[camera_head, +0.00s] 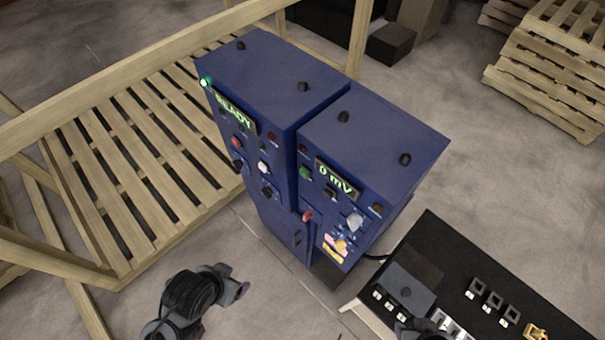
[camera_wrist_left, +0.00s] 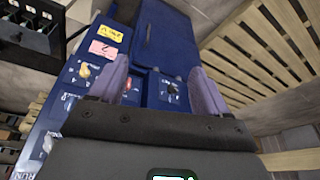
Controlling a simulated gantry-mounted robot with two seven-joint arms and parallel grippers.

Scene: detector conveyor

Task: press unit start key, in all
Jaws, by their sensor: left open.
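A blue unit stands in two sections. The left section (camera_head: 265,75) has a lit "READY" display (camera_head: 236,112), a lit green lamp (camera_head: 205,82), and red, white and black controls. The right section (camera_head: 375,125) has a "0 mV" display (camera_head: 338,178) and a green square button (camera_head: 306,173). I cannot read which control is the start key. My left gripper (camera_head: 238,290) is open and empty, in front of the unit and apart from it. In the left wrist view its spread fingers (camera_wrist_left: 160,78) frame a blue panel with a black knob (camera_wrist_left: 171,89).
A black-topped control desk (camera_head: 440,255) with switches stands at lower right. A dark part at its front edge (camera_head: 425,326) may be my right gripper, mostly cut off. A wooden pallet frame (camera_head: 150,150) flanks the unit's left side.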

